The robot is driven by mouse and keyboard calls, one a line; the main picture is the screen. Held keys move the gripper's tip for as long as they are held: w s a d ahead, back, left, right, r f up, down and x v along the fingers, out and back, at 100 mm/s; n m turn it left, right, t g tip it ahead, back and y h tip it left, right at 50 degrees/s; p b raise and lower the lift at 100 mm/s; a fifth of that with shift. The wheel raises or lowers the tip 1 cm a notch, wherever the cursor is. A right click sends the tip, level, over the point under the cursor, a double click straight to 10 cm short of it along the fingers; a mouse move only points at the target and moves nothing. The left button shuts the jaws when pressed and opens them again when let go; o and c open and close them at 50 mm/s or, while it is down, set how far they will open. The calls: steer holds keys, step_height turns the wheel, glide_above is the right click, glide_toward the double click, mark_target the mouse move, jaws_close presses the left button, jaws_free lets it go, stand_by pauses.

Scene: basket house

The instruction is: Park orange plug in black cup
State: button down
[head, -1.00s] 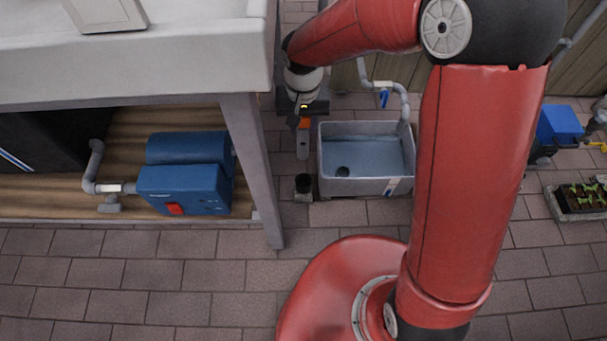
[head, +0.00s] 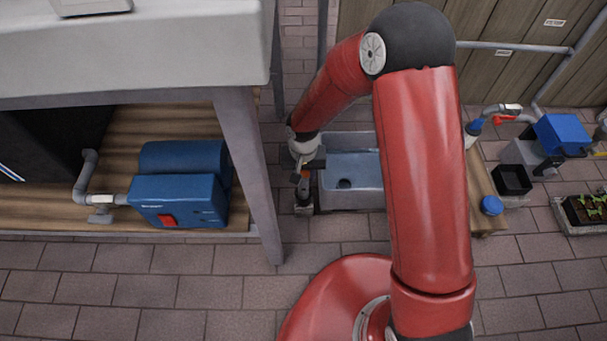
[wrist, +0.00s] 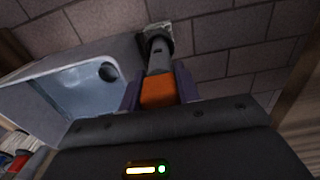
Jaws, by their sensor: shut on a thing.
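The orange plug (wrist: 158,90) has an orange block and a grey cylindrical end. My gripper (wrist: 157,84) is shut on the orange block, one dark purple finger on each side. In the head view my gripper (head: 304,174) is low beside the white tub, with a bit of orange showing. The grey end points down to the black cup's spot on a pale base (head: 303,209). The cup is mostly hidden behind the plug; in the wrist view a dark and pale form lies at the grey end's tip. I cannot tell whether the tip is inside the cup.
The white tub (head: 352,201) with a dark drain stands just right of my gripper. A table leg (head: 250,175) rises to the left, with a blue pump (head: 178,198) on the shelf beyond. Brick floor in front is clear.

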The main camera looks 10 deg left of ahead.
steer(key=shift+f, duration=0.35)
steer(key=c, duration=1)
jaws_free()
steer(key=shift+r+p, duration=0.3)
steer(key=shift+r, duration=0.25)
step_height(320, 180, up, 12)
steer(key=shift+f+p, duration=0.25)
steer(key=shift+p, duration=0.8)
